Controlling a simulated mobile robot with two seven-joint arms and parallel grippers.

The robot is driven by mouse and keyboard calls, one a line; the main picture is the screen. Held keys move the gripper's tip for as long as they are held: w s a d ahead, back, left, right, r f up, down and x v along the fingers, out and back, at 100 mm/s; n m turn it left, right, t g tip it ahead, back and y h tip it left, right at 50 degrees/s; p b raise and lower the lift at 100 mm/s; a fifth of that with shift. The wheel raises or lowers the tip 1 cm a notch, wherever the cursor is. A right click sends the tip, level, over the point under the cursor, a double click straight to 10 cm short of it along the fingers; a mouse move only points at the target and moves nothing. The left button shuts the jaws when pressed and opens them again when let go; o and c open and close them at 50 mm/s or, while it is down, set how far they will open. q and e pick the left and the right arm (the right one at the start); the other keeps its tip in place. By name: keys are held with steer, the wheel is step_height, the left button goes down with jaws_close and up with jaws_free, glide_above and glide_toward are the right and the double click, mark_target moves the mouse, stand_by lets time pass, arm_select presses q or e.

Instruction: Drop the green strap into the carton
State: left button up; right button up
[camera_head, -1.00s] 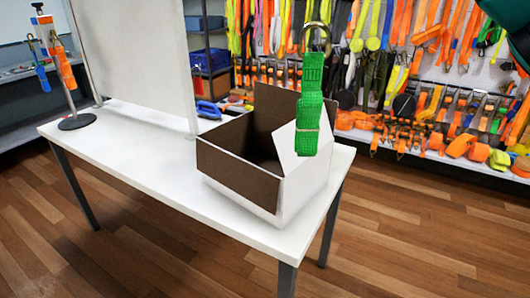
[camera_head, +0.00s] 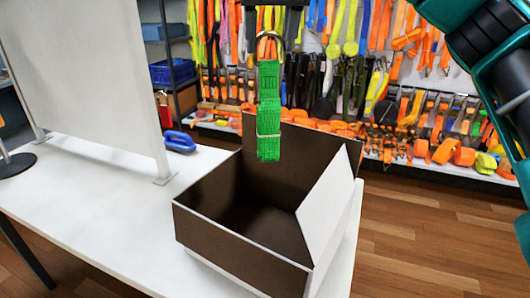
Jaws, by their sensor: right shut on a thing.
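The green strap (camera_head: 268,112) hangs upright, folded and bound with a thin band, below a metal ring (camera_head: 269,45). My right gripper (camera_head: 274,4) is only partly in view at the top edge and is shut on the green strap at its ring end. The strap's lower end shows against the carton's back inner wall and looks to hang above the opening. The carton's inside floor looks empty. My left gripper is not in view.
The white table (camera_head: 95,215) has free room left of the carton. A white upright panel (camera_head: 90,75) stands on it, with a blue-handled thing (camera_head: 179,141) beside it. A stand base (camera_head: 14,165) is at the left edge. A wall of hanging straps is behind.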

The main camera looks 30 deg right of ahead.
mark_target(270, 84)
steer(key=shift+f, duration=2.85)
steer(key=o, duration=1.5)
steer(key=v, duration=1.3)
steer(key=shift+s, duration=0.1)
steer(key=shift+s+f, duration=0.1)
